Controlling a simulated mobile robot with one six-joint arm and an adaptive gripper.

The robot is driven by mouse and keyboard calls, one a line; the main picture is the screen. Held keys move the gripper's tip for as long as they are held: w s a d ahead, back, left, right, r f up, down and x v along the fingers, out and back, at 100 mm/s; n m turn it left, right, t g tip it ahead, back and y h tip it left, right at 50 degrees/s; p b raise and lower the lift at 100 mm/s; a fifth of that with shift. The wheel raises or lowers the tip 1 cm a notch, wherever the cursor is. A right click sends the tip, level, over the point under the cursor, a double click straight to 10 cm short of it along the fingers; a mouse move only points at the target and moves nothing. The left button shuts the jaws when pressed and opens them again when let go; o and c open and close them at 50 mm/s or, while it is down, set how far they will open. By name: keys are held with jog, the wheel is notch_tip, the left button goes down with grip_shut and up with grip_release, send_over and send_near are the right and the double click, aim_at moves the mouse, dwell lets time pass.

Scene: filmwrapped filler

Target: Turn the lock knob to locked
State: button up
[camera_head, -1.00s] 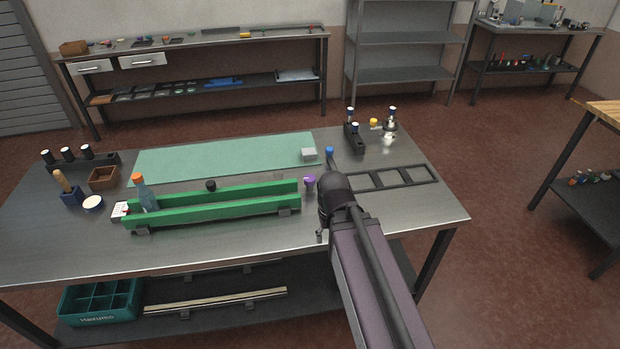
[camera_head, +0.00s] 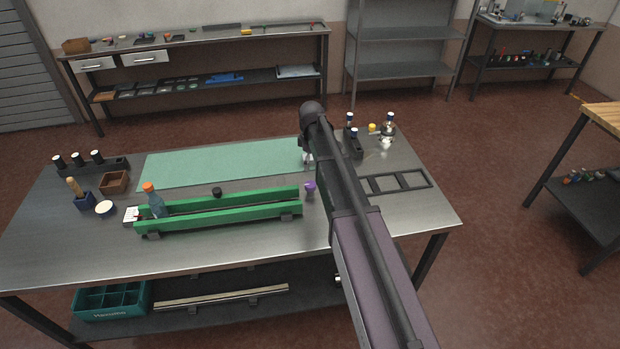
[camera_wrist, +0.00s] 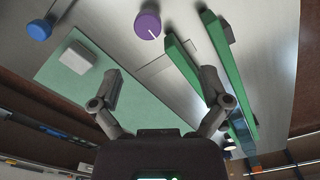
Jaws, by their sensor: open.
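A purple knob (camera_head: 310,187) stands on the metal bench just past the right end of the green rails. In the wrist view the purple knob (camera_wrist: 148,25) is at the top middle, with a white line on its face running toward the lower right. A blue knob (camera_wrist: 39,30) shows at the upper left of that view; my arm hides it in the head view. No label shows which is the lock knob. My gripper (camera_wrist: 160,88) is open and empty, apart from both knobs. My arm mostly hides the gripper in the head view.
Two green rails (camera_head: 220,215) run along the bench beside the purple knob. A black frame (camera_head: 398,182) and a dark bottle holder are to the right.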

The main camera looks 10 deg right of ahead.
aim_at(310, 184)
jog(key=shift+w+r+n, duration=0.2)
jog(key=shift+w+n, duration=0.1)
jog(key=shift+w, duration=0.3)
jog(key=shift+w+r+n, duration=0.2)
jog(key=shift+w+n, duration=0.1)
jog(key=shift+w, duration=0.3)
jog(key=shift+f, duration=0.15)
notch_tip(310, 184, down, 14)
jog(key=b, duration=1.3)
jog(key=shift+r+b, duration=0.25)
jog(key=shift+b, duration=0.05)
jog(key=c, duration=1.1)
jog(key=shift+d, duration=0.1)
jog(key=shift+c, duration=0.2)
